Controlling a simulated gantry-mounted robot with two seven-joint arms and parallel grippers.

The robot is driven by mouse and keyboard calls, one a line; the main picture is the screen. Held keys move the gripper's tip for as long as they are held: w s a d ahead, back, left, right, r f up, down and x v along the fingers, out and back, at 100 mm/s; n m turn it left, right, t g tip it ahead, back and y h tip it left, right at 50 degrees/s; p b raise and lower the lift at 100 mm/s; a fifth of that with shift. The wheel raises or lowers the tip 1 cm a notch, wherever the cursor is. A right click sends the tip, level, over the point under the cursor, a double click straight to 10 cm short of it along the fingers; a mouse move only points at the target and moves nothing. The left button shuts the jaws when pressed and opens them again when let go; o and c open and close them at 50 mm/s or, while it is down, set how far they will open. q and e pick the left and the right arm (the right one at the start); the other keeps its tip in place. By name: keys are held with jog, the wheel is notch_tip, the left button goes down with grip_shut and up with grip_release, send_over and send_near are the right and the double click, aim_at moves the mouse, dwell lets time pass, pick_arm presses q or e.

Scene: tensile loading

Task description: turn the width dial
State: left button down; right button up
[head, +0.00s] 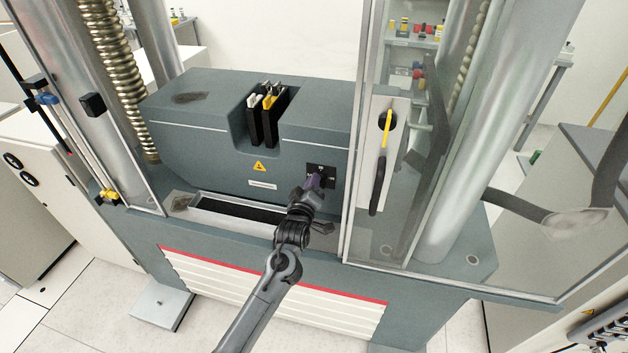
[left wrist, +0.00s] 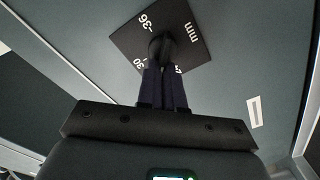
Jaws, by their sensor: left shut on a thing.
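The width dial's black square plate (head: 326,170) is on the front face of the grey machine block. In the left wrist view the plate (left wrist: 184,25) shows white markings such as "-36", "-30" and "mm". The round black dial knob (left wrist: 161,46) stands at its middle. My left gripper (head: 315,183) reaches the dial from the front. In the left wrist view its two dark fingers (left wrist: 163,68) are close together, shut on the knob, and partly cover the lower markings.
A clear guard door with a white panel and a black and yellow handle (head: 380,160) stands close to the right of the dial. Black upright holders (head: 262,122) sit in a notch above. A recessed slot (head: 235,211) lies below left. Silver columns stand at both sides.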

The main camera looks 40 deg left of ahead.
pick_arm(q)
jog(key=n, duration=0.2)
jog(key=n+p, duration=0.1)
jog(key=n, duration=0.2)
jog(key=f+n, duration=0.1)
jog(key=n, duration=0.2)
jog(key=shift+s+a+f, duration=0.1)
jog(key=shift+s+a, duration=0.05)
jog(key=shift+a, duration=0.1)
jog(key=shift+n, duration=0.3)
jog(key=c, duration=1.3)
grip_release()
